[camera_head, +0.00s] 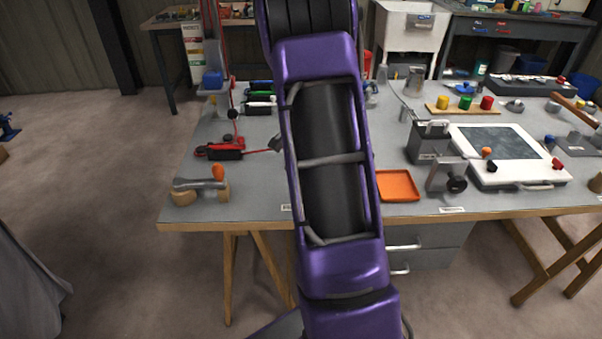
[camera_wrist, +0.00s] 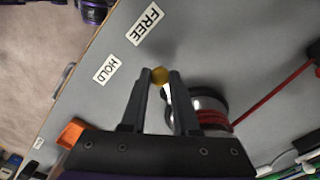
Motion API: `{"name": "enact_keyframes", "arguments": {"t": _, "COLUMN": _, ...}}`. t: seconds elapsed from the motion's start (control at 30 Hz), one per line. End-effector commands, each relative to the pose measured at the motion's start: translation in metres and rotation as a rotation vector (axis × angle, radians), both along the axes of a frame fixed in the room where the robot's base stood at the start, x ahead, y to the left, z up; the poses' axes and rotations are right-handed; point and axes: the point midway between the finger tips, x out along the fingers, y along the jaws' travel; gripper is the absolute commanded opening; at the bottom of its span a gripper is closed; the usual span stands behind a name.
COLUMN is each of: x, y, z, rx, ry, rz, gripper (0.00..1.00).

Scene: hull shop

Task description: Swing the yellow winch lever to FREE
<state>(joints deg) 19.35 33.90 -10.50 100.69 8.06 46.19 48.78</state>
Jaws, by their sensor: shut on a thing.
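In the wrist view the yellow knob (camera_wrist: 160,75) of the winch lever sits between the fingertips of my gripper (camera_wrist: 160,73), which is shut on it. The lever's arm is mostly hidden behind the fingers. The winch drum (camera_wrist: 210,103), silver with red line on it, lies just right of the fingers. The white FREE label (camera_wrist: 145,23) is on the bench above the knob in the picture, and the HOLD label (camera_wrist: 106,68) is to its left. Which label the lever points at is hard to tell. In the head view my arm hides the winch and gripper.
A red line (camera_wrist: 275,95) runs right from the drum. An orange tray (camera_head: 397,185) lies on the grey bench (camera_head: 330,235), right of my arm. A wooden-handled tool (camera_head: 200,187) and a red-and-black device (camera_head: 225,150) are to the left. The bench's front edge is close.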

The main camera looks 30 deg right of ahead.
Motion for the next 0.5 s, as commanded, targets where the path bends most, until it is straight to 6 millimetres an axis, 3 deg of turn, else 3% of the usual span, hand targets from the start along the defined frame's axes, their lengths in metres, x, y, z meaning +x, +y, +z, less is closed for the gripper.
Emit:
{"name": "enact_keyframes", "arguments": {"t": 0.1, "x": 0.0017, "y": 0.0003, "z": 0.0009, "rx": 0.000, "ry": -0.004, "rz": 0.001, "gripper": 0.00}}
{"name": "enact_keyframes", "arguments": {"t": 0.13, "x": 0.0016, "y": 0.0003, "z": 0.0009, "rx": 0.000, "ry": -0.004, "rz": 0.001, "gripper": 0.34}}
{"name": "enact_keyframes", "arguments": {"t": 0.27, "x": 0.0013, "y": 0.0004, "z": 0.0007, "rx": -0.001, "ry": -0.003, "rz": 0.002, "gripper": 0.57}}
{"name": "enact_keyframes", "arguments": {"t": 0.5, "x": 0.0006, "y": 0.0002, "z": 0.0003, "rx": 0.000, "ry": -0.002, "rz": 0.002, "gripper": 0.57}}
